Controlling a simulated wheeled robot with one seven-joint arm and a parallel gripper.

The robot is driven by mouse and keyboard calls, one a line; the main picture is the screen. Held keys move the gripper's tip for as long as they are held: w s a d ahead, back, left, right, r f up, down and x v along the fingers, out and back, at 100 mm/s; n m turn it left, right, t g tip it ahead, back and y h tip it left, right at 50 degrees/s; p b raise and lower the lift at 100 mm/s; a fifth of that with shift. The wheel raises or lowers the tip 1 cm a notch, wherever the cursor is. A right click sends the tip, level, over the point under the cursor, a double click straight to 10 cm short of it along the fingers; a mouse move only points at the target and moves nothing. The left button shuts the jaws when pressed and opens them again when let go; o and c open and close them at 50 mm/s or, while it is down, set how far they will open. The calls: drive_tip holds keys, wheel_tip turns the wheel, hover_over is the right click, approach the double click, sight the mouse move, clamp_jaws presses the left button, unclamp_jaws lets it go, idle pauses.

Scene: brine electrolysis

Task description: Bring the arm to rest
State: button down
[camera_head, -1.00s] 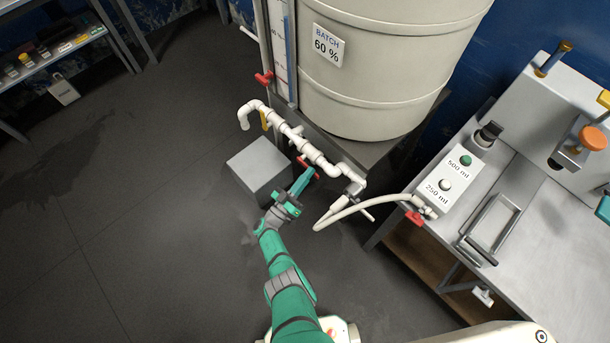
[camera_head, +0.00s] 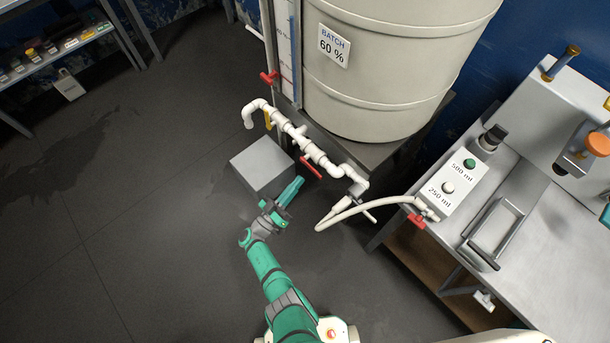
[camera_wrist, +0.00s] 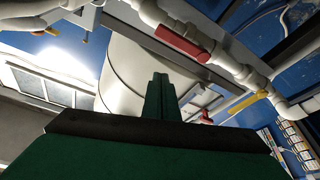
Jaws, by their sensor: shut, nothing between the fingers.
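My green arm reaches up from the bottom edge of the head view. My gripper (camera_head: 296,184) is at its end, shut and empty. It is in front of the white pipe run (camera_head: 305,144), below and apart from the pipe's red valve handle (camera_head: 311,167). In the wrist view the shut green fingers (camera_wrist: 160,98) point up the picture with nothing between them. The red handle (camera_wrist: 183,41) and the white pipe show beyond them, at the upper right.
A grey block (camera_head: 262,166) stands on the floor close to my gripper's left. The large batch tank (camera_head: 385,80) is behind the pipe. A white hose (camera_head: 350,212) runs to a steel bench (camera_head: 530,195) on the right.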

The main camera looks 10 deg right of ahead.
drive_tip(key=shift+v, duration=1.45)
drive_tip(key=shift+w+a, duration=0.1)
drive_tip(key=shift+w, duration=0.05)
drive_tip(key=s+d+f+n+g+y, duration=0.1)
drive_tip(key=s+d+f+g+y, duration=0.2)
drive_tip(key=s+f, duration=0.65)
drive_tip(key=s+a+f+n+g+y, duration=0.1)
drive_tip(key=s+a+f+g+y, duration=0.15)
drive_tip(key=s+f, duration=0.3)
drive_tip(key=s+a+f+n+g+y, duration=0.1)
drive_tip(key=s+f+g+y, duration=0.1)
drive_tip(key=s+f+y, duration=0.3)
drive_tip(key=s+a+r+n+y, duration=0.1)
drive_tip(key=s+a+r+y, duration=0.15)
drive_tip(key=s, duration=0.55)
drive_tip(key=s+d+r+t+y, duration=0.1)
drive_tip(key=r+t, duration=0.1)
drive_tip(key=r, duration=1.2)
drive_tip(key=s+r+t+y, duration=0.1)
drive_tip(key=s+r+t, duration=0.1)
drive_tip(key=r, duration=1.2)
drive_tip(key=s+d+r+n+t+y, duration=0.1)
drive_tip(key=r+t, duration=0.3)
drive_tip(key=r, duration=1)
drive_tip(key=shift+s+d, duration=0.3)
drive_tip(key=shift+s, duration=0.15)
